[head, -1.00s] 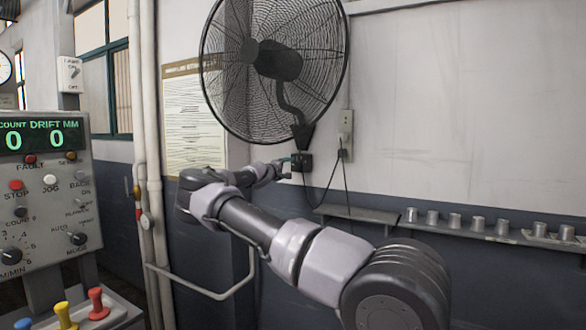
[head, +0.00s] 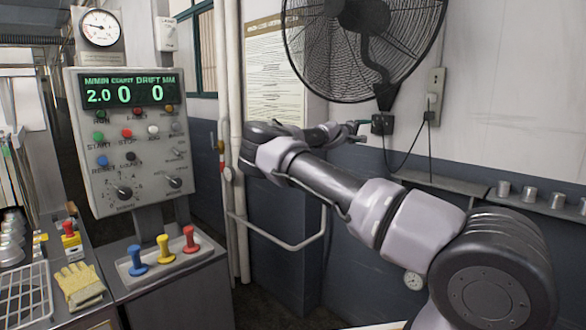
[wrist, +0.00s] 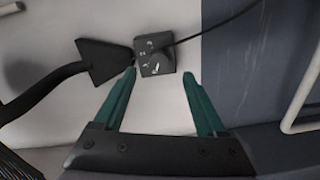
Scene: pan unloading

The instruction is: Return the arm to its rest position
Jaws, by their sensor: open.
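My gripper shows in the wrist view (wrist: 160,95) with its two green fingers spread apart and nothing between them. Beyond the fingertips is a dark wall box (wrist: 155,55) with a cable. In the head view my arm reaches from the lower right toward the wall. My gripper (head: 358,129) is small there, near the dark box (head: 382,123) below the fan. I cannot tell whether it touches the box.
A wall fan (head: 362,40) hangs above my arm. A shelf with metal cups (head: 530,194) runs along the right wall. A control panel (head: 130,140), colored levers (head: 163,249) and yellow gloves (head: 79,285) stand left. A pipe rail (head: 290,247) is below the arm.

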